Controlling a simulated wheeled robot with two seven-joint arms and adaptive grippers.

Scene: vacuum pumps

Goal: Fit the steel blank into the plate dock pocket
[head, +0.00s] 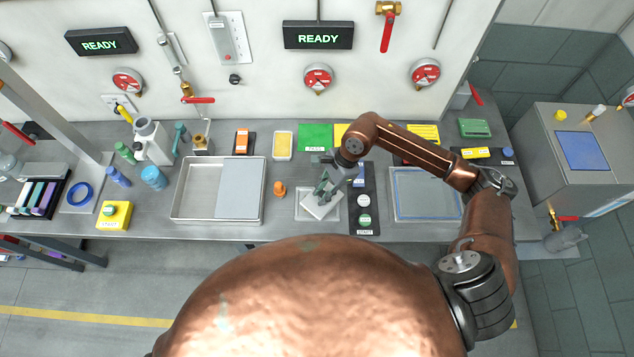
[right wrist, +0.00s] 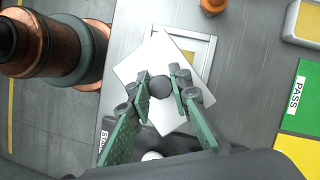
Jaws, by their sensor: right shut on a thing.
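The steel blank is a pale square plate (right wrist: 150,62) with a dark round knob (right wrist: 160,87) at its middle. My right gripper (right wrist: 160,88) has its green-padded fingers shut on the knob. In the head view, the gripper (head: 325,190) and the blank (head: 319,208) are over the plate dock (head: 336,217). The dock's pale frame (right wrist: 208,47) shows past the blank in the wrist view, with a yellow patch inside. The blank is turned relative to the frame and covers much of it. I cannot tell whether it touches the dock. My left gripper is not in view.
A black button panel (head: 364,188) stands right of the dock, close to the gripper. An orange knob-like piece (head: 279,189) stands to the left. A shallow metal tray (head: 196,218) lies farther left and a blue-edged frame (head: 427,218) to the right. Green and yellow mats lie behind.

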